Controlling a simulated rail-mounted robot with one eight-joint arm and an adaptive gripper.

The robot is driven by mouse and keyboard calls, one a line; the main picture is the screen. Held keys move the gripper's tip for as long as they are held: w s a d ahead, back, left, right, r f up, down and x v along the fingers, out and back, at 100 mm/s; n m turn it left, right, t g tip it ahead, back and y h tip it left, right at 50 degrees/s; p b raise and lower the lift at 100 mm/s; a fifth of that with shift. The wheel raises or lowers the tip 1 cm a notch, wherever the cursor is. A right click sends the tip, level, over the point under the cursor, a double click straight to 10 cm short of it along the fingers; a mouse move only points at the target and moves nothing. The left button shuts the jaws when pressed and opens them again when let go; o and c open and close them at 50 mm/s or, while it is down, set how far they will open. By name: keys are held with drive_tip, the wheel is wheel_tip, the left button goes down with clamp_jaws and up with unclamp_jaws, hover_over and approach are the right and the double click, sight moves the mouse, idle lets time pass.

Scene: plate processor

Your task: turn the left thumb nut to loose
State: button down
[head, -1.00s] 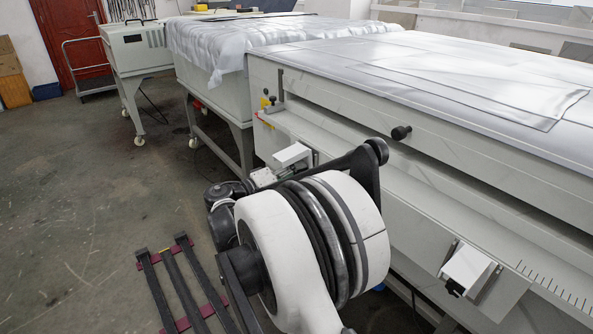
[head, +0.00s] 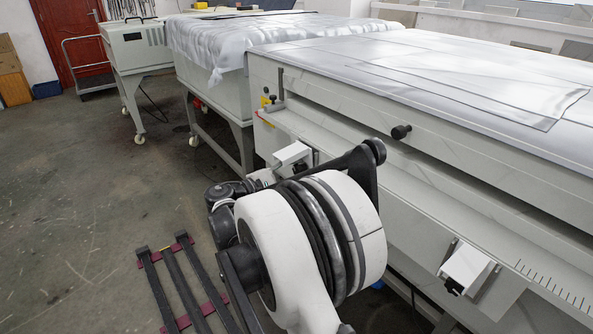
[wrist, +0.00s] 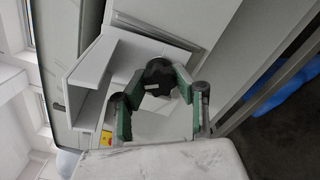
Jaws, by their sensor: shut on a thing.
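The left thumb nut (wrist: 160,74) is a black lobed knob in the wrist view, with a small light mark on its near edge. My gripper (wrist: 159,87) has its green-padded fingers closed around it, one on each side. In the head view, the left white bracket (head: 292,155) shows on the machine's front, with the end of my arm just below and left of it. The right thumb nut (head: 455,287) is a black knob under the right white bracket (head: 468,266).
The machine's long front panel (head: 400,190) runs close beside my arm. A black knob (head: 400,132) sticks out of its upper face. A dark slatted rack (head: 182,285) with red bars lies on the floor at lower left. Open floor (head: 70,200) is at left.

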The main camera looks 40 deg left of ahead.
drive_tip(key=n, duration=0.5)
drive_tip(key=shift+d+f+n, duration=0.1)
drive_tip(key=shift+n, duration=0.2)
drive_tip(key=n, duration=0.4)
drive_tip(key=shift+n, duration=0.4)
drive_tip(key=c, duration=1.3)
unclamp_jaws()
drive_tip(key=v, duration=1.2)
